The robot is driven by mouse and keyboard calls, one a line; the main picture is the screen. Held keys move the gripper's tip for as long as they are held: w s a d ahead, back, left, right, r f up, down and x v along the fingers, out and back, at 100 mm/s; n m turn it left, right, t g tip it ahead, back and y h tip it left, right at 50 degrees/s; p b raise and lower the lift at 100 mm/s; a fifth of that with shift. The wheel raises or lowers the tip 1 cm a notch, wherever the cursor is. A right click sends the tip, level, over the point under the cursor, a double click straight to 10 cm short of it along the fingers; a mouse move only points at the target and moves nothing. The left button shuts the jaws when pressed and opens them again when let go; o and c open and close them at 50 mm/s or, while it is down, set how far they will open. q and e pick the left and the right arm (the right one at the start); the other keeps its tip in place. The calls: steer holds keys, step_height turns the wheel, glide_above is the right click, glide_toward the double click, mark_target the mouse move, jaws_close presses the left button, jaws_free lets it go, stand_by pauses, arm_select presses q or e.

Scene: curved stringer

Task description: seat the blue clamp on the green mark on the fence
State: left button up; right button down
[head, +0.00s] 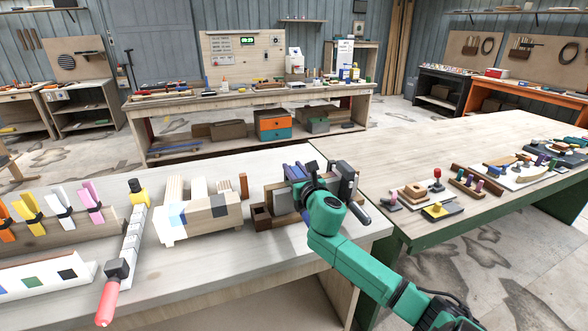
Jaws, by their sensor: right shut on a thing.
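My right gripper (303,187) is at the right end of the near bench, above a small vise-like block. It is shut on a slim blue-purple piece (293,171), which looks like the blue clamp; my gripper hides much of it. A white strip (40,293) lies at the front left with green (30,282), blue and dark squares on its face; it looks like the fence with the marks. The held piece is well to the right of it and apart from it. My left gripper is not in view.
A wooden rack (55,236) holds orange, yellow, white and pink clamps. A long bar clamp with a red handle (108,303) lies between the strip and a pale wooden piece (200,222). A second bench (440,150) with small parts stands right.

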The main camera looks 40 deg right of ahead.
stand_by(0.3)
steer(key=shift+f+b, duration=0.35)
steer(key=shift+f, duration=0.05)
steer(key=shift+c, duration=2.4)
jaws_free()
steer(key=shift+s+f, duration=0.1)
steer(key=shift+f, duration=0.05)
steer(key=b+v, duration=0.1)
steer(key=v, duration=1.3)
steer(key=shift+s+a+b, duration=0.1)
steer(key=shift+a+b, duration=0.05)
steer(key=shift+b, duration=0.15)
steer(key=shift+s+a, duration=0.1)
steer(key=shift+s, duration=0.15)
steer(key=shift+w, duration=0.1)
